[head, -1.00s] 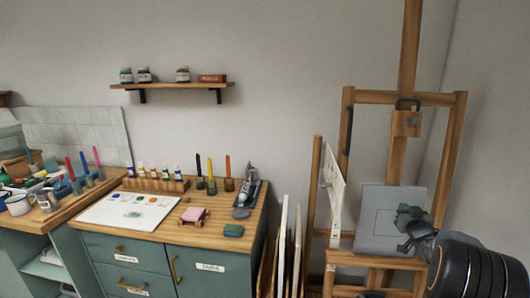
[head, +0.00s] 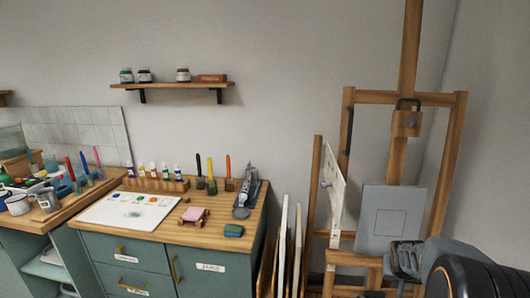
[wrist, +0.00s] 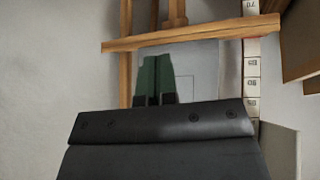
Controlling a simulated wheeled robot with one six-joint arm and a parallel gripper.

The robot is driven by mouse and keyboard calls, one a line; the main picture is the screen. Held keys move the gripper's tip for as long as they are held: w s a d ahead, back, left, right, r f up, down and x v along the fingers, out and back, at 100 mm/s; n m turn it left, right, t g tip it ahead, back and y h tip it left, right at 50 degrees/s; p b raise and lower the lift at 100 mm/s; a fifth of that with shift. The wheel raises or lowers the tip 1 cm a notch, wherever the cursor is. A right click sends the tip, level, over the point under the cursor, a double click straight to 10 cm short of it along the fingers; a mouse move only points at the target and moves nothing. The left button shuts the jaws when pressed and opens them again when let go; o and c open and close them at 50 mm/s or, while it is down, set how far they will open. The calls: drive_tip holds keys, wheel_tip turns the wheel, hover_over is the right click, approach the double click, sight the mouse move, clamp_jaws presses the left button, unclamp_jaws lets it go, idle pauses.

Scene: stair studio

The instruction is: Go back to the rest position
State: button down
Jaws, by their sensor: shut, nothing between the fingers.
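My gripper (wrist: 156,80) shows in the wrist view as two green fingers held together, with nothing between them. In the head view my gripper and arm are at the lower right, in front of the easel; the fingertips are hard to make out there. The wooden easel (head: 398,150) stands at the right, carrying a grey panel (head: 385,212) with a thin square outline. The panel also shows behind the fingers in the wrist view (wrist: 205,75). My arm covers the lower right of the easel.
Canvases (head: 284,240) lean between cabinet and easel. A wall shelf (head: 172,86) holds jars.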

drive_tip(key=s+a+r+n+y, duration=0.1)
drive_tip(key=s+a+r+n, duration=0.1)
drive_tip(key=s+a, duration=0.6)
drive_tip(key=s+a+r+n+g+y, duration=0.1)
drive_tip(key=s+a+r, duration=0.4)
drive_tip(key=a, duration=0.9)
drive_tip(key=s+n+y, duration=0.1)
drive_tip(key=s, duration=0.2)
drive_tip(key=shift+y, duration=0.3)
drive_tip(key=shift+r, duration=0.1)
